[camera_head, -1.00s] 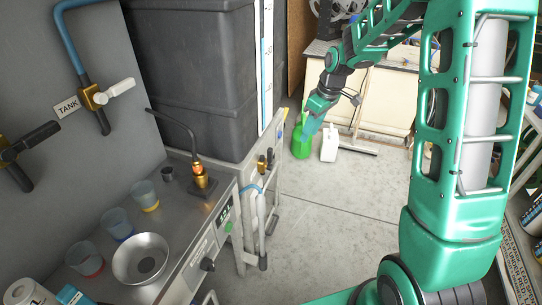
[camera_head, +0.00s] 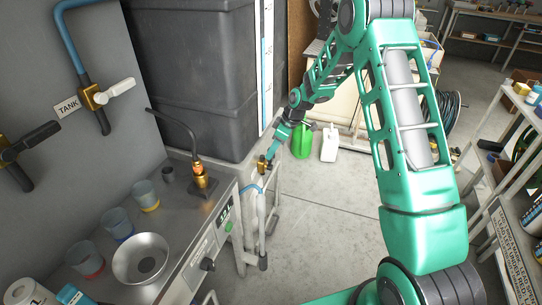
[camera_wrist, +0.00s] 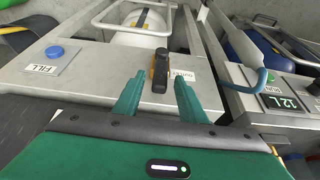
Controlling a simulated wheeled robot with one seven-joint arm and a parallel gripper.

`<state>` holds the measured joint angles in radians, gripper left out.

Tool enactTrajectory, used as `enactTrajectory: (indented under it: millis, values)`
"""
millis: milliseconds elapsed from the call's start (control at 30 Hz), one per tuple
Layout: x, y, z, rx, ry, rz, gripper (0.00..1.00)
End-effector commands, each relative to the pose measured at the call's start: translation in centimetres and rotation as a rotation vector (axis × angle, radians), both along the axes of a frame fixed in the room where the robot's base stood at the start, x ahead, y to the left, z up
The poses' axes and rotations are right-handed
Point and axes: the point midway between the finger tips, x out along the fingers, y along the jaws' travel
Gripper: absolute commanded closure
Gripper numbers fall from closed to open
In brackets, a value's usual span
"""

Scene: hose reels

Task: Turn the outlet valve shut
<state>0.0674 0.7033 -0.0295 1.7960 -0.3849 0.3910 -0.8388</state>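The outlet valve is a small brass valve with a black lever (camera_wrist: 160,68). In the wrist view it stands on a grey metal panel, beside a white label that seems to read OUTLET (camera_wrist: 183,75). In the head view the brass valve (camera_head: 262,163) sits at the end of the bench. My gripper (camera_wrist: 158,82) is open, its two green fingers on either side of the lever with gaps showing. I cannot tell how deep the lever lies between them. In the head view my gripper (camera_head: 272,154) is at the valve, its fingertips partly hard to make out.
A blue button (camera_wrist: 55,51) and a FILL label (camera_wrist: 42,69) are left of the valve. A white-handled TANK valve (camera_head: 98,96) is on the wall. A tall dark tank (camera_head: 190,80) stands behind the bench.

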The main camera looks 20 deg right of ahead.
Motion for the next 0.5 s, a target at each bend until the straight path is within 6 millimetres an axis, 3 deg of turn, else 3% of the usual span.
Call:
enactTrajectory:
  millis: [200,500]
  values:
    - [0.5,0.9,-2.5,0.0,0.002,0.001,0.62]
    - [0.8,1.1,-3.2,-0.001,-0.001,0.0,0.62]
